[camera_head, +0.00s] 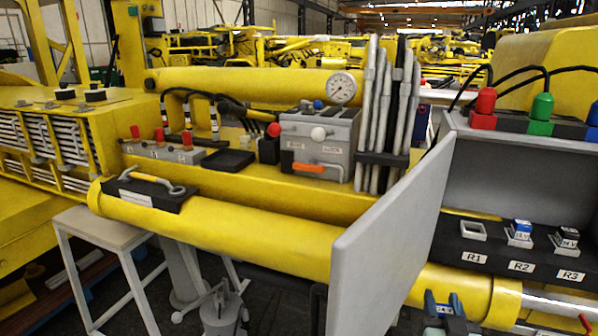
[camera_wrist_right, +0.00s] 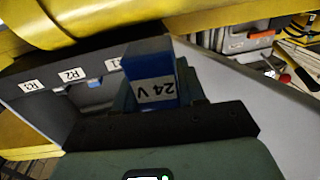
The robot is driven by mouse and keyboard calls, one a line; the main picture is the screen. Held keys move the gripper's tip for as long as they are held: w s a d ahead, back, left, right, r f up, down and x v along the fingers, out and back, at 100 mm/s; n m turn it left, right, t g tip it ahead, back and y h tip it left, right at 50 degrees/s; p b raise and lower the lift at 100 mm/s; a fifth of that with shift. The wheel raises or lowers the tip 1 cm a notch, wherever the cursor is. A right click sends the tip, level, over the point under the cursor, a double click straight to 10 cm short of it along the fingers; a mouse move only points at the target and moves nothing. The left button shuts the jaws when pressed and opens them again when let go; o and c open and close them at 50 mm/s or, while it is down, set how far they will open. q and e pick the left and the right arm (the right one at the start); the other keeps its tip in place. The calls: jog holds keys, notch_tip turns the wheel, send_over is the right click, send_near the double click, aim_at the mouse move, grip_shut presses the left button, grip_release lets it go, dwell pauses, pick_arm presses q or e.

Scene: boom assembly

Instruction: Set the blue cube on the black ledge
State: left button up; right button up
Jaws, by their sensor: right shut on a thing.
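My right gripper (camera_head: 443,303) is at the bottom of the head view, in front of and below the black ledge (camera_head: 448,246). It is shut on a blue cube (camera_wrist_right: 148,62), which shows in the wrist view with a white "24 V" label. In the head view the cube is small and mostly hidden between the fingers. The ledge carries labels R1, R2 and R3 and also shows in the wrist view (camera_wrist_right: 45,65). The R1 holder (camera_head: 473,230) looks empty. A blue-topped block (camera_head: 521,229) sits at R2, and a dark-topped block (camera_head: 568,238) at R3. My left gripper is not in view.
A grey panel (camera_head: 388,250) stands upright left of the ledge. The yellow boom tube (camera_head: 250,225) runs below.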

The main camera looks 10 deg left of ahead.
jog(key=shift+n+y, duration=0.6)
jog(key=shift+y, duration=0.3)
jog(key=w+a+f, duration=0.1)
jog(key=w+f, duration=0.2)
jog(key=f, duration=0.2)
jog(key=w+a+f, duration=0.1)
jog(key=w+f, duration=0.1)
jog(key=f, duration=0.4)
jog(key=w+a+f, duration=0.2)
jog(key=w+f, duration=0.1)
jog(key=f, duration=0.2)
jog(key=shift+w+f, duration=0.3)
jog(key=shift+f, duration=0.1)
jog(key=shift+s+r, duration=0.1)
jog(key=shift+s, duration=0.05)
